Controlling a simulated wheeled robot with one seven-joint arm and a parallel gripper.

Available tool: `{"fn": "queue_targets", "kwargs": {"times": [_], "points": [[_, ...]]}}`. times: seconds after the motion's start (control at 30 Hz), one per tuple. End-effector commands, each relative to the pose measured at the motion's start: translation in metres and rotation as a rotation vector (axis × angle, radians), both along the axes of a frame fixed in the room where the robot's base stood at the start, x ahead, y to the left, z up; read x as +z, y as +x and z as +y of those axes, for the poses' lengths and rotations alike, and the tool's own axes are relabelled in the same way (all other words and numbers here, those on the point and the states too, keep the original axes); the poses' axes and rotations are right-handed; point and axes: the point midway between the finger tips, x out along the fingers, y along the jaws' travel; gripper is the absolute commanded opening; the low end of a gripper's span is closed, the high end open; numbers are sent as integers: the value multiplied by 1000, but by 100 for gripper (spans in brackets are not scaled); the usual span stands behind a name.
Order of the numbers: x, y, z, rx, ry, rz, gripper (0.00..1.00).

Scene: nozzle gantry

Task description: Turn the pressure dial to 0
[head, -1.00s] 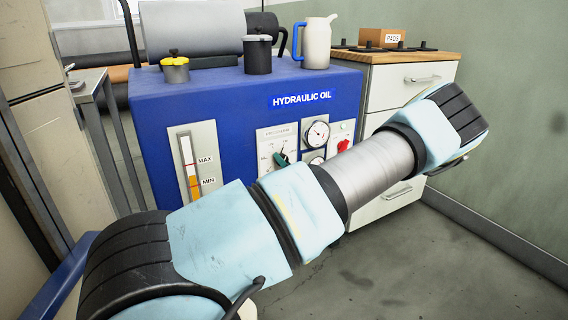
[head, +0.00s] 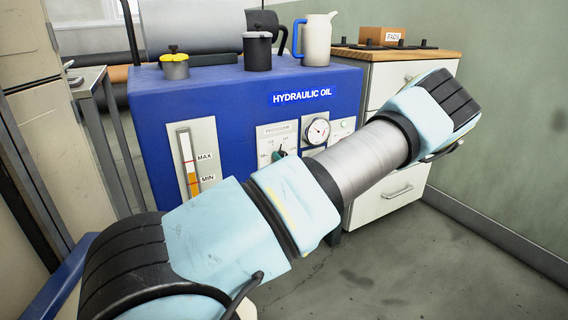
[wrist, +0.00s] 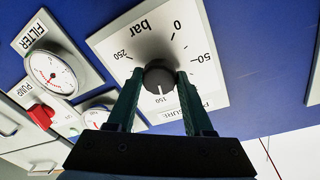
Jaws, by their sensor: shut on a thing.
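The pressure dial is a round dark knob (wrist: 160,82) on a white plate (wrist: 120,42) marked in bar, upside down in the wrist view. The numbers 0, 50, 150 and 250 show. A small light mark on the knob appears to point at 150. My gripper (wrist: 160,74) is shut on the knob, with one dark green finger on each side. The fingers hide parts of the scale. In the head view the dial's plate (head: 268,132) is on the blue hydraulic oil unit (head: 225,105), partly behind my arm, and only a bit of the gripper shows.
A filter gauge (wrist: 50,73) and a red pump knob (wrist: 40,115) sit beside the dial. A level gauge (head: 187,150) is on the unit's left. A yellow-capped pot (head: 175,65), a black canister (head: 257,52) and a jug (head: 317,40) stand on top. A drawer cabinet (head: 385,90) is at right.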

Motion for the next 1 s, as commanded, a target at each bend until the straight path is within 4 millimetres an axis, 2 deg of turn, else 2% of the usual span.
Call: {"fn": "queue_targets", "kwargs": {"times": [1.0], "points": [[-6,0,-1,0,-873,-415,0]]}}
